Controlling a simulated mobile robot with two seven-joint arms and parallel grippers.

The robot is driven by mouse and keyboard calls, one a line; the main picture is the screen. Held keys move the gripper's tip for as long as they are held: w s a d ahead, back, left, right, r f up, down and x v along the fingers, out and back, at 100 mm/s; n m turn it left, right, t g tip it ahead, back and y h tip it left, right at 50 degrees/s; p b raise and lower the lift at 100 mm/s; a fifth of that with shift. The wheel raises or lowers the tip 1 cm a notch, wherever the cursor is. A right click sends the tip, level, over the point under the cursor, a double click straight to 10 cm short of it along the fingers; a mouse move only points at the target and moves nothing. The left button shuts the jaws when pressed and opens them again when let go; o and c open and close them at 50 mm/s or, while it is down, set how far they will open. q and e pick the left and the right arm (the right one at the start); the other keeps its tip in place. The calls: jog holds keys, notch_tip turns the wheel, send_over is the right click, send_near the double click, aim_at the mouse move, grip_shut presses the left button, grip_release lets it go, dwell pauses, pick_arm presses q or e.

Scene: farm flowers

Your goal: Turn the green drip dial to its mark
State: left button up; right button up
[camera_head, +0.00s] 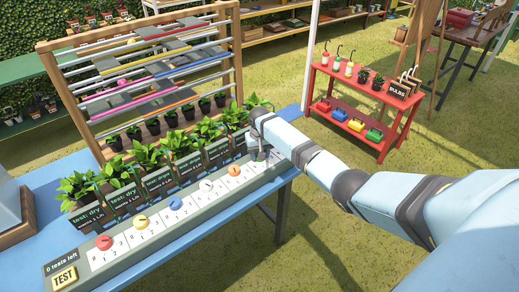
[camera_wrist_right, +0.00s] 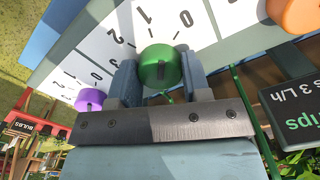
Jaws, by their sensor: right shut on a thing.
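The green dial (camera_wrist_right: 160,67) sits on the pale strip with printed numbers (camera_wrist_right: 205,22) in the right wrist view. The numbers 0 and 1 show beside it. My right gripper (camera_wrist_right: 160,83) is shut on the green dial, with one finger on each side. In the head view my right gripper (camera_head: 260,146) is at the far end of the long dial panel (camera_head: 125,258), and it hides the green dial there. I cannot make out where the dial's pointer stands or which mark is its target. My left gripper is not in view.
A purple dial (camera_wrist_right: 90,99) and an orange dial (camera_wrist_right: 295,14) flank the green one. Red (camera_head: 104,242) and blue (camera_head: 175,203) dials are among those nearer on the panel. Potted plants with dark signs (camera_head: 158,181) line its back. A TEST button (camera_head: 64,277) is at the near end.

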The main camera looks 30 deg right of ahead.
jog(key=n+p, duration=0.2)
jog(key=n, duration=0.1)
jog(key=shift+r+n, duration=0.2)
jog(key=shift+n, duration=0.1)
jog(key=n, duration=0.2)
jog(key=shift+n+p, duration=0.4)
jog(key=shift+f+n, duration=0.1)
jog(key=shift+n, duration=1.1)
jog(key=shift+w+n+p, duration=0.1)
jog(key=shift+n+p, duration=0.25)
jog(key=shift+n, duration=1.15)
jog(key=o, duration=0.9)
jog(key=shift+o, duration=0.2)
